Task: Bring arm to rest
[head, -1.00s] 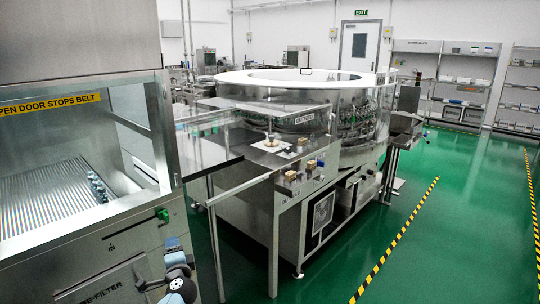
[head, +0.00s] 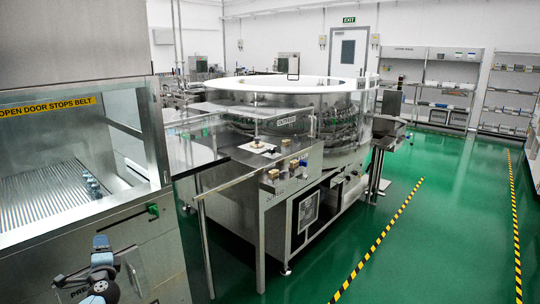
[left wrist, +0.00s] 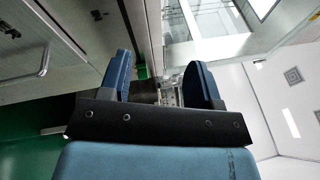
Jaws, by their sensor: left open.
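My left gripper (head: 103,262) shows low at the left of the head view, blue and black, in front of the steel cabinet's lower front panel. In the left wrist view its two blue fingers (left wrist: 163,75) stand apart with nothing between them, so it is open and empty. The wrist view shows steel panels and a small green fitting past the fingers. My right gripper does not show in either view.
The cabinet (head: 160,240) with a ribbed belt (head: 45,195) stands close at left. The rotary washer (head: 330,130) stands centre, with a steel table (head: 190,150) and rail beside it. Green floor (head: 450,220) with striped tape is clear at right.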

